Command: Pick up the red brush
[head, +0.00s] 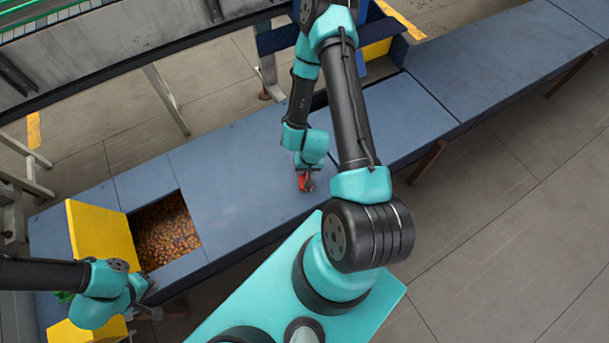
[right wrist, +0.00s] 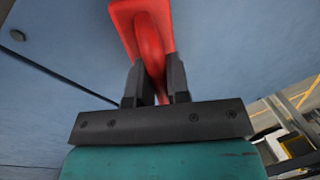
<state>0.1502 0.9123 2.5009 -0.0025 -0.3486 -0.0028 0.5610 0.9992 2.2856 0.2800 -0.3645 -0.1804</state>
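The red brush (right wrist: 150,40) is in the right wrist view, its wide flat end at the top and its narrower handle running down between my fingers. My right gripper (right wrist: 156,85) is shut on that handle, with a dark finger against each side. In the head view the brush (head: 304,181) is a small red shape at the fingertips of my right gripper (head: 306,172), over the blue tabletop. I cannot tell whether it touches the surface. My left gripper (head: 153,299) is at the lower left beside the yellow box, open and apparently empty.
The blue tabletop (head: 230,160) is clear around the brush. A sunken bin of small brown pieces (head: 166,232) lies to the left, with a yellow panel (head: 100,238) at its edge. A grey metal conveyor frame (head: 130,45) runs along the back.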

